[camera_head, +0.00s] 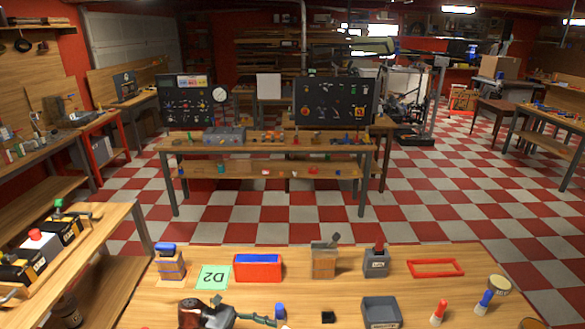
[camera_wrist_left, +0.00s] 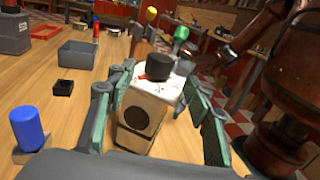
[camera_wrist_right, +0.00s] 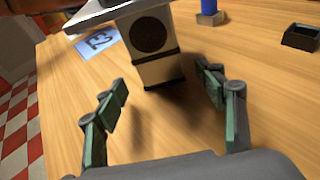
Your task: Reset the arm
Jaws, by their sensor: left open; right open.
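In the left wrist view, my left gripper (camera_wrist_left: 157,72) is open, with its green-padded fingers on either side of a cream block (camera_wrist_left: 145,105). The block stands upright, with a dark round disc on its face and a black knob (camera_wrist_left: 158,66) on top. I cannot tell whether the fingers touch it. In the right wrist view, my right gripper (camera_wrist_right: 161,76) is open and empty. In the head view, the block is not visible.
A blue cylinder (camera_wrist_left: 28,125), a small black box (camera_wrist_left: 63,88) and a grey bin (camera_wrist_left: 92,58) stand nearby. An E2 card (camera_wrist_right: 97,42) lies on the table. In the head view, a red-blue bin (camera_head: 258,269) and a red frame (camera_head: 435,268) are farther back.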

